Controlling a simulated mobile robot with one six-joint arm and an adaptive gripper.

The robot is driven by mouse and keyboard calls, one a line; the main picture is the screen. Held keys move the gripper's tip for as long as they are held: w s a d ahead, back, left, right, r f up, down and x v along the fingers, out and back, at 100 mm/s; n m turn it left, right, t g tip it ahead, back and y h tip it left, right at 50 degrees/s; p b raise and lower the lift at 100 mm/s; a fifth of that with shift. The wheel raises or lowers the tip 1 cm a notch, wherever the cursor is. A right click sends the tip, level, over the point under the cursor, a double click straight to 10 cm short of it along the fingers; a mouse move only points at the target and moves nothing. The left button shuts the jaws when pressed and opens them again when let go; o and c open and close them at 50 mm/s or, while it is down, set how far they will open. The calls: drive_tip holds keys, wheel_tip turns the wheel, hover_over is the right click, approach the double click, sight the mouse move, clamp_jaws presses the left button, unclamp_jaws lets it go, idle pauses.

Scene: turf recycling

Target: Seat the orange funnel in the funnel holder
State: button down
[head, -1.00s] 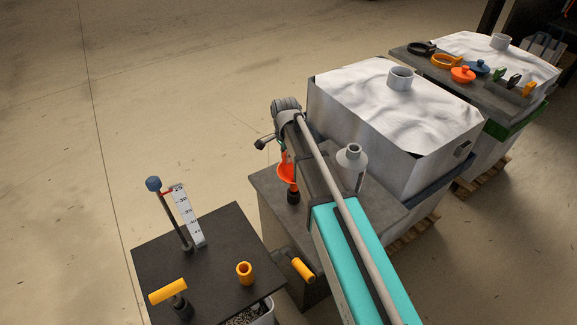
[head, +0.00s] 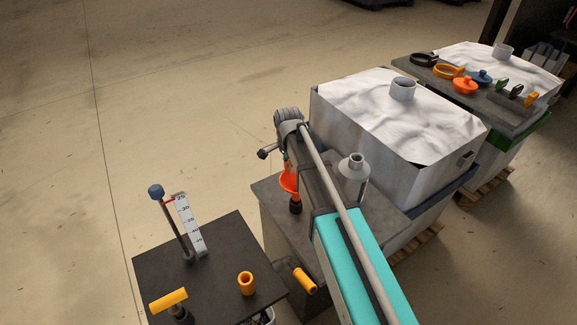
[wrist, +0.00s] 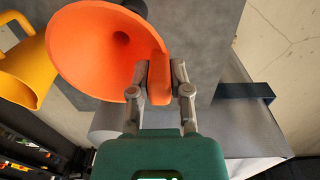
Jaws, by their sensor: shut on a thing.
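My gripper (wrist: 160,82) is shut on the tab at the rim of the orange funnel (wrist: 92,52). In the wrist view the funnel's wide mouth faces the camera, with its dark hole inside. In the head view the orange funnel (head: 290,184) is partly hidden by my arm, above the grey bench top. A short dark stub (head: 295,207) shows directly beneath it. I cannot tell whether this is the funnel holder or whether the funnel touches it. My gripper's fingers are hidden in the head view.
A pale necked bottle (head: 355,178) stands on the grey bench (head: 268,190), right of my arm. A large white-covered container (head: 400,120) is behind it. A dark table (head: 220,250) at lower left bears a blue-topped post (head: 172,222) and yellow parts. Open floor lies left.

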drive_tip(key=shift+f+b, duration=2.8)
drive_tip(key=shift+b, duration=0.05)
idle(0.4)
drive_tip(key=shift+c, duration=2.4)
unclamp_jaws()
drive_tip(key=shift+r, duration=0.2)
wheel_tip(320, 180, up, 12)
drive_tip(key=p, duration=1.2)
drive_tip(key=shift+f, duration=0.15)
drive_tip(key=w+d+r+p, duration=0.2)
drive_tip(key=d+r+p, duration=0.3)
drive_tip(key=d, duration=0.2)
drive_tip(key=w+d+r+p, duration=0.2)
drive_tip(key=d+r+p, duration=0.3)
drive_tip(key=d, duration=0.3)
drive_tip(key=shift+w+d+r+p, duration=0.15)
drive_tip(key=shift+w+r+p, duration=0.05)
drive_tip(key=shift+w+p, duration=0.1)
